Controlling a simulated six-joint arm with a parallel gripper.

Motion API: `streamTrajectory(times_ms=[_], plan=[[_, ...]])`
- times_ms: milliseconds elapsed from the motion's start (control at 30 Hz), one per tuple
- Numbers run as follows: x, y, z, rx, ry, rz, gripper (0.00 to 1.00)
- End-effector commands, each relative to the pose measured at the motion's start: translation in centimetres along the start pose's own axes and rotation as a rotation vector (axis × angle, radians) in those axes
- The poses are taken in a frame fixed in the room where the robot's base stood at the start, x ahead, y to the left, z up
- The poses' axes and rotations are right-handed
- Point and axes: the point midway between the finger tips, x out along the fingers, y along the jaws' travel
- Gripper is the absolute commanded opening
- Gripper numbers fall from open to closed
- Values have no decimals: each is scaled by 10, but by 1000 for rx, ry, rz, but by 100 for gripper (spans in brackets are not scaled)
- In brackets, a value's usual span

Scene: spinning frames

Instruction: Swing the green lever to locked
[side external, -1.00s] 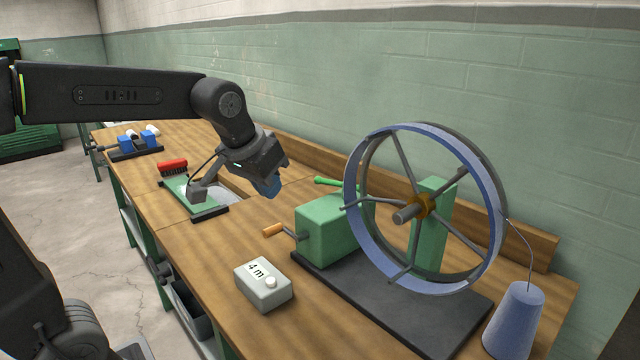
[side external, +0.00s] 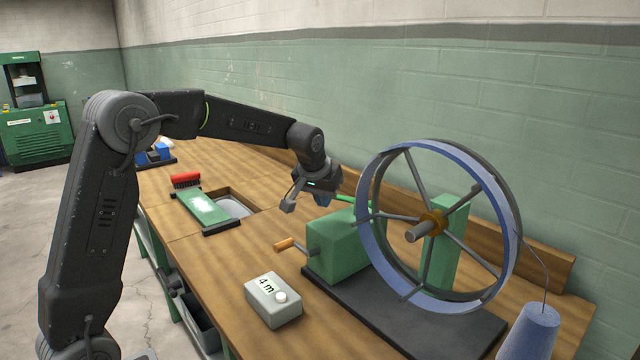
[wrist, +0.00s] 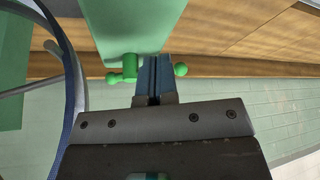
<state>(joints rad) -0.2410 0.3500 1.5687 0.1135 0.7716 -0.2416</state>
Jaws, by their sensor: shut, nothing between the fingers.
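The green lever (side external: 355,200) sticks out behind the green gearbox (side external: 338,245) of the spinning device, pointing left toward my gripper. My gripper (side external: 323,201) is at the lever's left end, behind the gearbox. In the wrist view my gripper (wrist: 154,88) is shut, its two blue fingers together with nothing between them. The fingers cross the lever, hiding its middle; its pivot end (wrist: 128,68) shows on their left and its round knob (wrist: 181,69) on their right. I cannot tell whether the fingers touch the lever.
The large blue-rimmed wheel (side external: 366,235) stands right of the gearbox on a dark base (side external: 440,335). A wooden-handled crank (side external: 285,244) sticks out at the left. A grey box marked "4 m" (side external: 262,306) and a blue cone (side external: 530,335) stand nearby. A wooden ledge (side external: 560,268) runs along the wall.

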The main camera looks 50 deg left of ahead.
Motion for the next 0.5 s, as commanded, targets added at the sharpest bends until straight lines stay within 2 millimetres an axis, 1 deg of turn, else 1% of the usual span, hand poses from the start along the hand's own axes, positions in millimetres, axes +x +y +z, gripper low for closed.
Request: streamTrajectory(times_ms=[33, 100, 133, 200, 300, 500], plan=[[12, 0, 1, 0, -5, -1, 0], [26, 0, 1, 0, -5, -1, 0], [29, 0, -3, -1, -1, 0, 0], [29, 0, -15, -2, 3, 0, 0], [32, 0, -25, -1, 1, 0, 0], [34, 0, -37, -1, 0, 0, 0]])
